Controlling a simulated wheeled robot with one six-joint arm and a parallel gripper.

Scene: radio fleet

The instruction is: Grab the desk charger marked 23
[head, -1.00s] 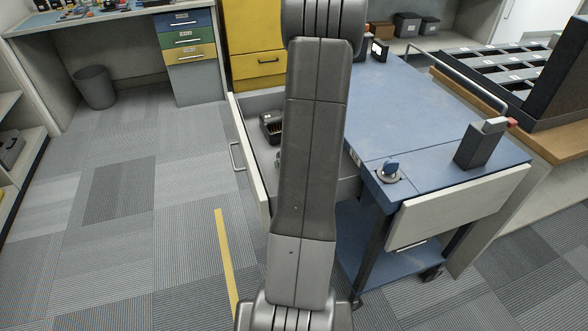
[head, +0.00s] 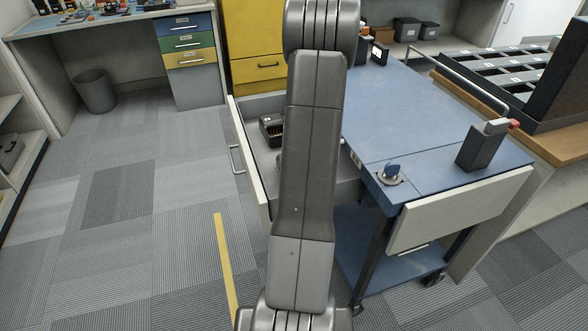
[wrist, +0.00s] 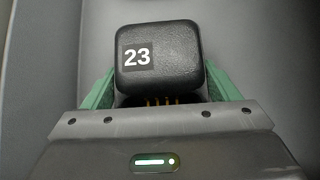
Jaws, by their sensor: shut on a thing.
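An open drawer (head: 246,163) sticks out from the blue cart (head: 420,115); a black block with gold contacts (head: 271,131) lies in it. Floor is clear at left.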

